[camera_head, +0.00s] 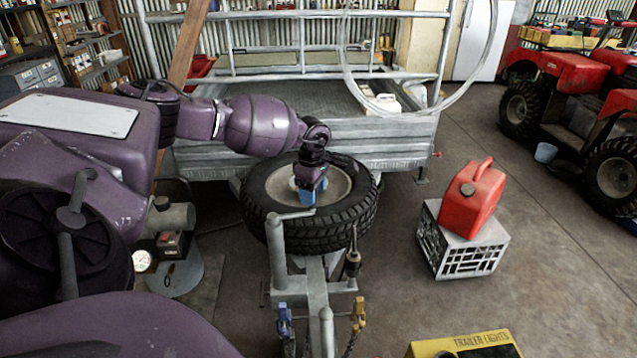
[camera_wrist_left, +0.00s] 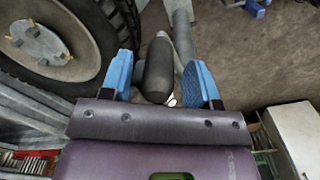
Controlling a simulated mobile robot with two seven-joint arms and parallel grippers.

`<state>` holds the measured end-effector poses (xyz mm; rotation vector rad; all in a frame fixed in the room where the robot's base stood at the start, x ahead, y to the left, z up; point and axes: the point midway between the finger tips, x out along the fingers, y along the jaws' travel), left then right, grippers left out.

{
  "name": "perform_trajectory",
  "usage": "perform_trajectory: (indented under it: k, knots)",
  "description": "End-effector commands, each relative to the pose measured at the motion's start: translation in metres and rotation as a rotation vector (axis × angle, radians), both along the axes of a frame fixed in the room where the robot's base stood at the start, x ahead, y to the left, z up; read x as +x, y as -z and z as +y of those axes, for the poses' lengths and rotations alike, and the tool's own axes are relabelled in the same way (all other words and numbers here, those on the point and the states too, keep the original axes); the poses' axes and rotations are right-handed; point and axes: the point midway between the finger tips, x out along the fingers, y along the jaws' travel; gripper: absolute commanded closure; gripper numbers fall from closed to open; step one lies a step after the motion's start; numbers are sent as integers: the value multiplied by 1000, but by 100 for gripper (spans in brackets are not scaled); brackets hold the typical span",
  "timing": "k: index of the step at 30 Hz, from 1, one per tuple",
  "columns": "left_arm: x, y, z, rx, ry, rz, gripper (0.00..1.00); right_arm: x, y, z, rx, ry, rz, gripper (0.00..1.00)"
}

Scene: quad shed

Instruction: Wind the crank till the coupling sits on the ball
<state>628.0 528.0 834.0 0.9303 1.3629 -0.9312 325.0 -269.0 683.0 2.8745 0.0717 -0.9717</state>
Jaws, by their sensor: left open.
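The jack post (camera_head: 277,252) stands upright on the trailer's drawbar, and its grey crank arm (camera_head: 295,215) points right from the top. My left gripper (camera_head: 308,192) is over the crank arm's outer end, in front of the spare tyre. In the left wrist view the dark crank grip (camera_wrist_left: 158,70) lies between the blue fingers of my left gripper (camera_wrist_left: 159,60), which are open with gaps on both sides. A grey tube (camera_wrist_left: 183,42) runs beyond the grip. The drawbar's front end (camera_head: 326,330) shows at the bottom; I cannot make out the ball. My right gripper is not in view.
The spare tyre (camera_head: 258,215) lies just behind the crank. A red fuel can (camera_head: 470,200) stands on a grey crate (camera_head: 462,262) at right. A yellow trailer lights box (camera_head: 462,346) is at the bottom. A compressor with gauge (camera_head: 172,255) stands left. Bare floor lies between.

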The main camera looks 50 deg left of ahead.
Motion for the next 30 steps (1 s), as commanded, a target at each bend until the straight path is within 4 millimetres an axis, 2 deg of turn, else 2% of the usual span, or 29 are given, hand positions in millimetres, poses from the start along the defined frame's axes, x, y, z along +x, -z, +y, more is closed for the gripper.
perform_trajectory:
  k: [3,22,30]
  knots:
    - [0,5,0,0,0,0,45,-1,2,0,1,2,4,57]
    - [0,4,0,0,0,0,45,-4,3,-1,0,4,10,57]
    - [-1,4,0,0,0,0,86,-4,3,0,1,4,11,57]
